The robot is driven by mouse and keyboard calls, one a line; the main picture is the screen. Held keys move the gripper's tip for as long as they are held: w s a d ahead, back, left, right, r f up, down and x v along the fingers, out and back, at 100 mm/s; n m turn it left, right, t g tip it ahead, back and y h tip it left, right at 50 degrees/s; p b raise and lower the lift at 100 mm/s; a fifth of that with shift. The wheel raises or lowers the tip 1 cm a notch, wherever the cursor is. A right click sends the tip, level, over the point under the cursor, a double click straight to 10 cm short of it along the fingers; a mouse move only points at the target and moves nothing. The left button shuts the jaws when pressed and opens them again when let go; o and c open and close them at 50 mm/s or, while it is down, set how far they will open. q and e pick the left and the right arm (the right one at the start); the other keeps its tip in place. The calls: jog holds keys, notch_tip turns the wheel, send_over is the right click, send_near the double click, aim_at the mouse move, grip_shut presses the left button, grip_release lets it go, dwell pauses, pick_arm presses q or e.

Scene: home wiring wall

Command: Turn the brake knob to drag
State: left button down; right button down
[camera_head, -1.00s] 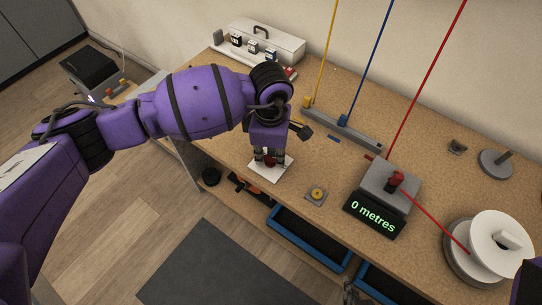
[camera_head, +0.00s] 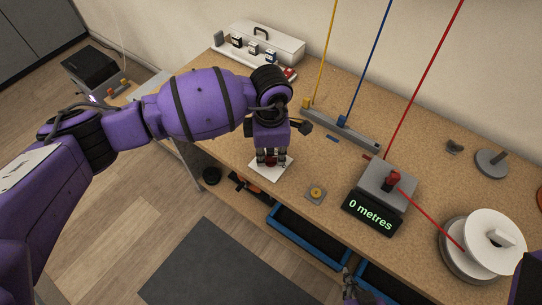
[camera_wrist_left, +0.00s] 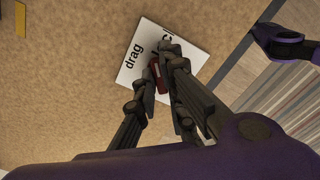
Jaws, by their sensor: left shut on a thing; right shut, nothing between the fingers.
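The brake knob (camera_wrist_left: 156,74) is dark red and stands on a white plate (camera_wrist_left: 127,68) on the wooden bench. The plate carries the word "drag" and a second word that my fingers partly cover. My left gripper (camera_wrist_left: 160,80) points down and is shut on the knob, one finger on each side. In the head view the knob (camera_head: 269,161) shows between the fingers, above the white plate (camera_head: 277,173). My right gripper (camera_head: 350,283) shows only in part at the bottom edge, shut and empty, away from the plate.
A round brass-coloured button on a small plate (camera_head: 316,193) lies right of the knob plate. Further right are a grey box with a "0 metres" display (camera_head: 371,213), a red line and a white spool (camera_head: 494,238). Blue trays (camera_head: 295,240) hang below the bench edge.

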pick_arm(q)
jog(key=shift+r+n+p, duration=0.1)
jog(key=shift+n+p, duration=0.3)
jog(key=shift+n, duration=0.6)
pick_arm(e)
jog(key=shift+w+r, duration=0.45)
jog(key=shift+r, duration=0.25)
pick_arm(q)
jog(key=shift+n+p, duration=0.4)
jog(key=shift+n, duration=0.6)
pick_arm(e)
jog(key=shift+w+r+t, duration=0.3)
jog(key=shift+w+r, duration=0.3)
jog(key=shift+r, duration=0.25)
